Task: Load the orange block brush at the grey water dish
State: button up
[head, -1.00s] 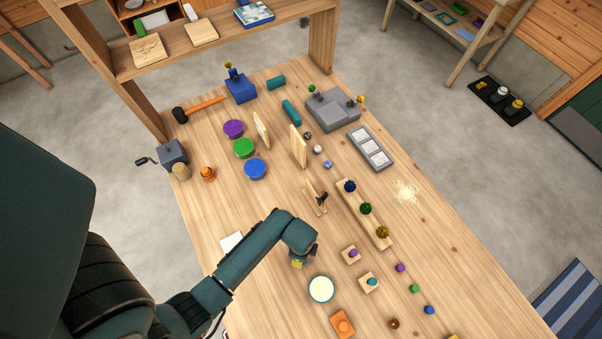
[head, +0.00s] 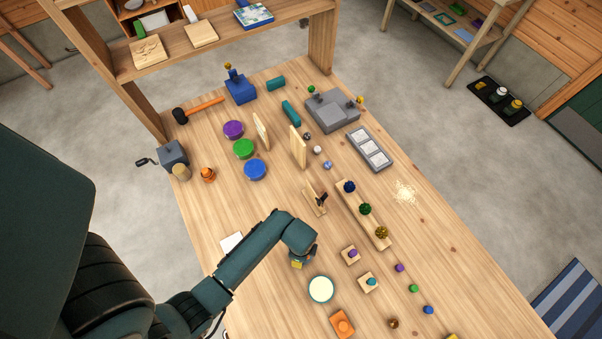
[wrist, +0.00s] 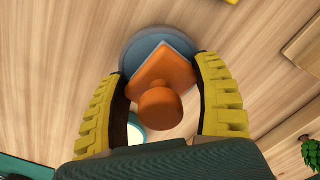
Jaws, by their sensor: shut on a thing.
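The orange block brush (wrist: 168,75), a flat block with a round knob, is between the yellow fingers of my gripper (wrist: 165,105) in the wrist view. I cannot tell whether the block touches the dish. In the head view my gripper (head: 298,263) is low over the table, left of the rows of small knobs. The brush and dish are hidden there by my arm.
A round cream dish (head: 321,289) stands close to the right of my gripper. An orange block (head: 342,324) lies below it. Small wooden blocks with a purple knob (head: 352,254) and a teal knob (head: 371,282) stand to the right. A long knob rack (head: 375,228) lies further off.

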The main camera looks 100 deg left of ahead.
jog(key=shift+r+p, duration=3.55)
jog(key=shift+p, duration=0.2)
jog(key=shift+f, duration=0.1)
jog(key=shift+w, duration=0.1)
